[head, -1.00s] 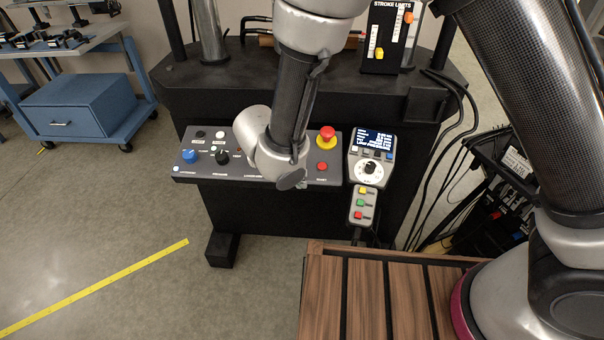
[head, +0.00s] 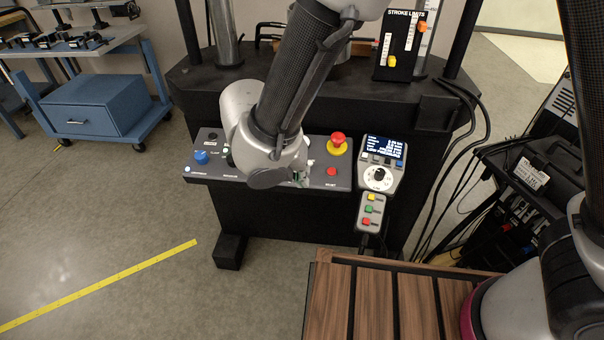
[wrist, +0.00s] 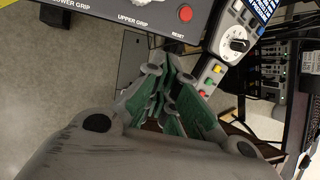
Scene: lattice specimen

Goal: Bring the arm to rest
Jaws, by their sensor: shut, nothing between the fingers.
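In the head view my arm reaches down in front of the testing machine's control panel (head: 320,176), and its wrist covers part of the panel. My gripper (wrist: 172,88) shows in the wrist view with its green-padded fingers together and nothing between them. Its fingertips point toward the panel's lower edge and the handset, apart from the buttons as far as I can tell. In the head view the gripper is almost wholly hidden behind the wrist.
A red emergency stop (head: 338,140) and a handset (head: 378,180) with coloured buttons are close right of my wrist. Cables (head: 468,130) hang further right. A slatted wooden top (head: 375,300) is in front.

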